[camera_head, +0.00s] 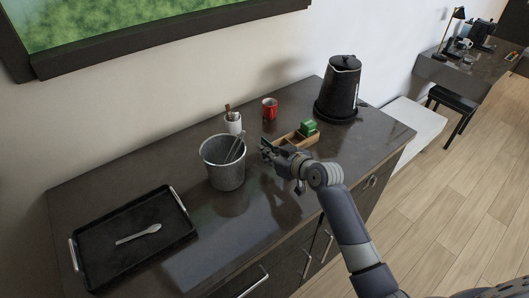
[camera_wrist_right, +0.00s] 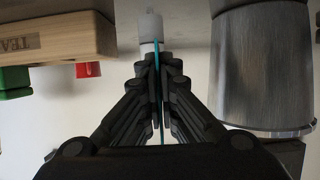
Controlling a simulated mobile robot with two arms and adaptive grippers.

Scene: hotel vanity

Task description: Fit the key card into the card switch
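My right gripper (camera_head: 268,151) is over the vanity, between the metal bucket and the wooden box. In the right wrist view, its fingers (camera_wrist_right: 158,95) are closed on a thin teal key card (camera_wrist_right: 156,85), seen edge-on. The card's far end points at a small white upright object (camera_wrist_right: 150,28), which may be the card switch. I cannot tell whether they touch. A white object with a brown and dark top (camera_head: 233,122) stands behind the bucket in the head view, probably the same one. My left gripper is out of view.
The metal bucket (camera_head: 222,168) with tongs stands left of the gripper. The wooden box (camera_head: 303,139) with a green packet, a red mug (camera_head: 269,108) and a black kettle (camera_head: 340,88) are near. A black tray (camera_head: 130,240) with a spoon lies at left.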

